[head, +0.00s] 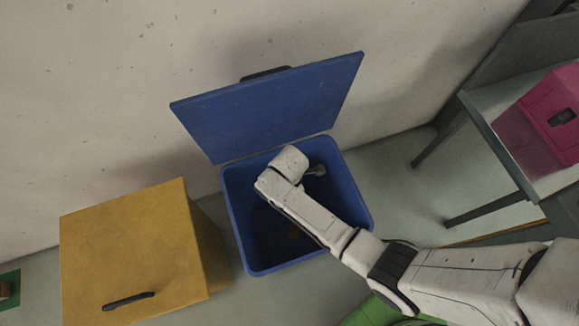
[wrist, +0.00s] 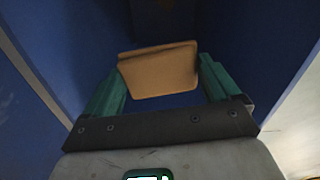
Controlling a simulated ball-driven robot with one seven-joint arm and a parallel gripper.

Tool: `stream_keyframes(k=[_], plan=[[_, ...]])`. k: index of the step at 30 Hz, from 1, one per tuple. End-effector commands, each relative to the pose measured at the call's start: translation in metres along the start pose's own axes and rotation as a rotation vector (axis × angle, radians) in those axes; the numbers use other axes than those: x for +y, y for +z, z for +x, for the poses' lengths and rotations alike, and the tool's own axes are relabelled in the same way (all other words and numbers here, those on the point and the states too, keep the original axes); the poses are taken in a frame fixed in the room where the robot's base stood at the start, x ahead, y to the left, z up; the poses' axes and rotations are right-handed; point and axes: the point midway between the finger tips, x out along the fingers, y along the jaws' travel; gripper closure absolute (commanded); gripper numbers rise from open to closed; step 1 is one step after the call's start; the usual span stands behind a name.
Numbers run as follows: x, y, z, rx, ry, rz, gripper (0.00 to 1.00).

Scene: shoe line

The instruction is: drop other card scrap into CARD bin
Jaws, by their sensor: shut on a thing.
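A blue bin (head: 345,188) stands against the wall in the head view, with its lid (head: 275,105) tipped up and back. I cannot read a CARD label on it. My arm reaches over the bin opening in the head view. In the wrist view my gripper (wrist: 163,66) is shut on a tan card scrap (wrist: 160,74), held between its green fingers with blue bin walls around it. The fingers and the held scrap are hidden behind my arm in the head view.
A closed yellow bin (head: 125,245) with a black handle stands just left of the blue bin. A magenta box (head: 545,118) rests on a grey table (head: 490,135) at the right. Something green (head: 372,312) shows at the bottom, below my arm.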

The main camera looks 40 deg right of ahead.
Motion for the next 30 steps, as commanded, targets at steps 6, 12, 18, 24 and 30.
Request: stream_keyframes(k=[6,12,18,24,30], plan=[[0.000,0.000,0.006,0.000,0.001,0.000,0.39],[0.000,0.000,0.006,0.000,0.000,0.000,0.06],[0.000,0.000,0.006,0.000,0.000,0.000,0.00],[0.001,0.000,-0.001,0.001,0.001,0.000,0.00],[0.001,-0.001,-0.032,0.002,0.005,0.000,0.00]])
